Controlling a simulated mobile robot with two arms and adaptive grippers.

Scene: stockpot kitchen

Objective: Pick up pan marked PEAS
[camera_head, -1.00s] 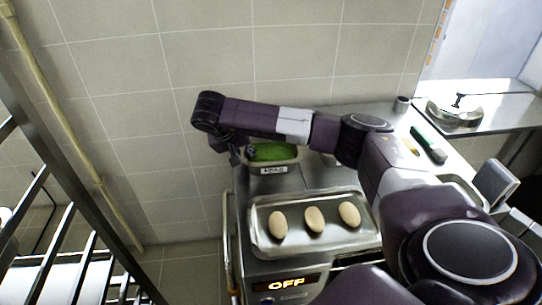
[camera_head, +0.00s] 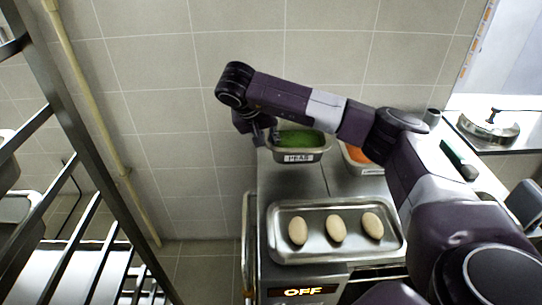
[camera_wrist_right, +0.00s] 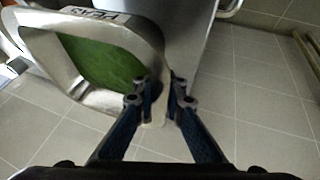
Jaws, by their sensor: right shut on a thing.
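The metal pan marked PEAS (camera_head: 299,158) holds green contents and stands out at the back left of the counter in the head view. In the right wrist view the pan (camera_wrist_right: 45,48) fills the upper left, its label upside down. My right gripper (camera_wrist_right: 160,98) is shut on the pan's rim at one end; the pan appears raised above the counter. In the head view my right gripper (camera_head: 262,137) is at the pan's left end, partly hidden by its own arm. My left gripper is not in view.
A metal tray (camera_head: 280,256) with three egg-shaped items lies in front. A pan with orange contents (camera_head: 358,154) is partly behind my arm. A rack (camera_head: 75,125) stands at left.

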